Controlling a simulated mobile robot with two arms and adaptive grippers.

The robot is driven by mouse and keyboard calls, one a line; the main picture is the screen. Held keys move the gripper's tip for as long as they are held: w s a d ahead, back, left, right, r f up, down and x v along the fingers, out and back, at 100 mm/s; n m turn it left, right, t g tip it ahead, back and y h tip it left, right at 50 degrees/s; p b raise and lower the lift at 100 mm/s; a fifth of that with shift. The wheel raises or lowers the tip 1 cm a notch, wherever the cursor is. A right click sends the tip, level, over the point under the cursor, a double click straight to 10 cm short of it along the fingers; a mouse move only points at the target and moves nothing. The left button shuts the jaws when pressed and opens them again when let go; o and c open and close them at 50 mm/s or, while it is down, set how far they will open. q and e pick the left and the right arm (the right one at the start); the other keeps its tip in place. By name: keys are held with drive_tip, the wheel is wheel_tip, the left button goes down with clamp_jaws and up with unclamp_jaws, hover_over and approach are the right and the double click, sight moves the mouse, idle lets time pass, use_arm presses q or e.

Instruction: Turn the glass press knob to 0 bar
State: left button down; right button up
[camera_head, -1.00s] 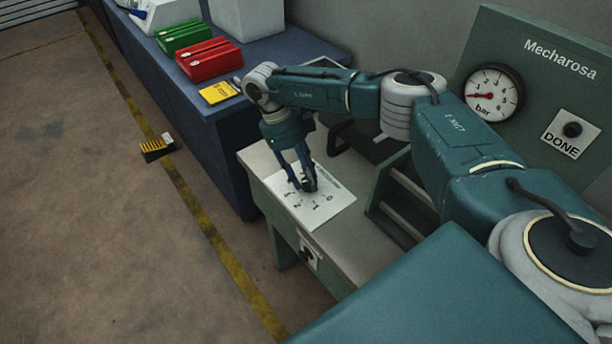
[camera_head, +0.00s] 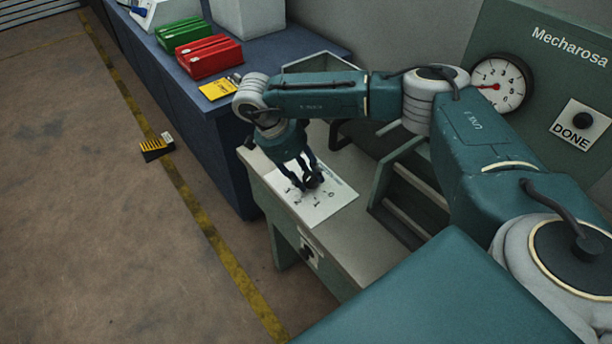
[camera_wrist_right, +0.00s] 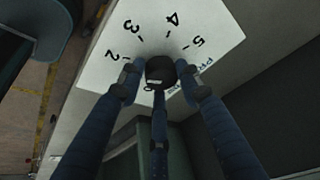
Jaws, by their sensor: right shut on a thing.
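The black press knob (camera_wrist_right: 160,72) stands on a white dial sheet (camera_wrist_right: 95,85) with printed numbers, several of them readable in the wrist view. The sheet (camera_head: 330,206) lies on the grey bench top. My right gripper (camera_head: 309,181) points down and is shut on the knob. In the wrist view its fingers (camera_wrist_right: 157,75) stand around the knob. In the head view the fingers mostly hide the knob, so I cannot tell its exact setting. The round pressure gauge (camera_head: 500,84) on the green panel has a red needle pointing left, near its low numbers. My left gripper is not in view.
A black DONE button (camera_head: 582,121) is on the panel at right. A black control (camera_head: 308,253) sits on the bench front. Green (camera_head: 182,33) and red (camera_head: 210,56) boxes and a yellow item (camera_head: 218,88) stand on the blue counter. The floor at left is mostly clear.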

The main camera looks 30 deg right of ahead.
drive_tip(key=n+b, duration=0.1)
drive_tip(key=n+t+b, duration=0.1)
drive_tip(key=n, duration=0.1)
drive_tip(key=n+t+b, duration=0.1)
drive_tip(key=n, duration=0.1)
drive_tip(key=shift+s+d+r, duration=0.1)
drive_tip(key=shift+d, duration=0.25)
drive_tip(key=n+t+b, duration=0.1)
drive_tip(key=n+b, duration=0.1)
drive_tip(key=n, duration=0.1)
drive_tip(key=shift+r+n, duration=0.1)
drive_tip(key=shift+n, duration=0.3)
drive_tip(key=shift+r+n+t+b, duration=0.1)
drive_tip(key=shift+n+t+b, duration=0.3)
drive_tip(key=shift+n, duration=0.1)
drive_tip(key=o, duration=1.1)
drive_tip(key=shift+s+a+r, duration=0.1)
drive_tip(key=shift+a, duration=0.05)
drive_tip(key=v, duration=1.1)
drive_tip(key=shift+s+r, duration=0.1)
drive_tip(key=shift+r, duration=0.25)
